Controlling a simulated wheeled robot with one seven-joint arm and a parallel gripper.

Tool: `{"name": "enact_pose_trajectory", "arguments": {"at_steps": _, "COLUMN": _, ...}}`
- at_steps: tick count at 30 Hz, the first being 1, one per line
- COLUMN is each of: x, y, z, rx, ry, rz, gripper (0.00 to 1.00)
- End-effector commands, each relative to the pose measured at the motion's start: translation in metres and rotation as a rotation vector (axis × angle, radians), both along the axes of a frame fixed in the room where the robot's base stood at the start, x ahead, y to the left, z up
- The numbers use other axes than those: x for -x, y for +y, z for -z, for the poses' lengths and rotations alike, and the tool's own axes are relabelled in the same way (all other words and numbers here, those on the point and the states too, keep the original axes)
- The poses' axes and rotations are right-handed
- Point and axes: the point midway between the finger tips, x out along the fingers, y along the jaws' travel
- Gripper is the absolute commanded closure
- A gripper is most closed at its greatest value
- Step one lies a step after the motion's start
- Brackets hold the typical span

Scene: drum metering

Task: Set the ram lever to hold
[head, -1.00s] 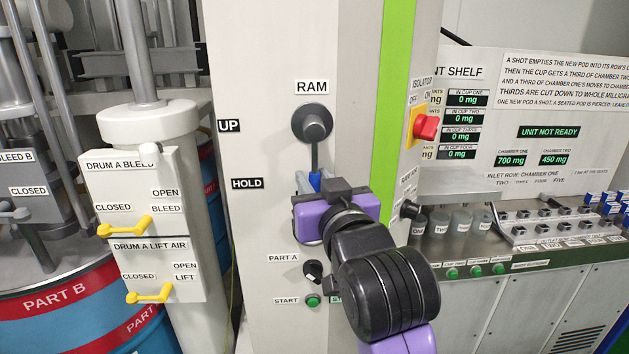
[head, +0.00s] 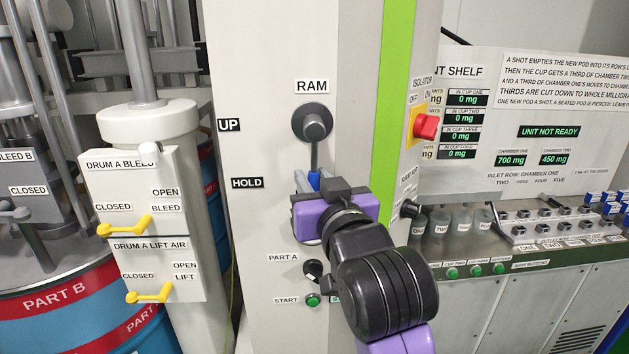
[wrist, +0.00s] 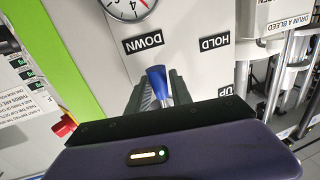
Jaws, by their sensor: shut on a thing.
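The ram lever (head: 315,156) hangs almost straight down from its round dark pivot below the RAM sign (head: 312,87). Its blue grip (wrist: 157,78) shows between the fingers in the wrist view. My gripper (head: 317,184) is shut on this grip, in front of the panel. The UP label (head: 229,125) and HOLD label (head: 247,183) are left of the lever in the head view. In the wrist view the blue grip is closer to the DOWN label (wrist: 143,43) than to the HOLD label (wrist: 214,43). My gripper hides the DOWN label in the head view.
A red isolator knob (head: 426,126) sticks out at the panel's right edge. A dark knob (head: 312,268) and a green start button (head: 313,300) sit below my gripper. Yellow handles (head: 126,227) project from the drum A boxes at left. A gauge (wrist: 127,6) shows in the wrist view.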

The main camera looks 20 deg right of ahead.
Motion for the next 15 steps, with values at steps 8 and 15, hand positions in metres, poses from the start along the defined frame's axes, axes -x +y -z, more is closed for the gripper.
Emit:
{"name": "enact_pose_trajectory", "arguments": {"at_steps": 8, "x": -0.004, "y": 0.013, "z": 0.002, "rx": -0.135, "ry": -0.042, "rz": -0.002, "gripper": 1.0}}
{"name": "enact_pose_trajectory", "arguments": {"at_steps": 15, "x": -0.009, "y": 0.029, "z": -0.001, "rx": -0.326, "ry": -0.105, "rz": -0.003, "gripper": 1.0}}
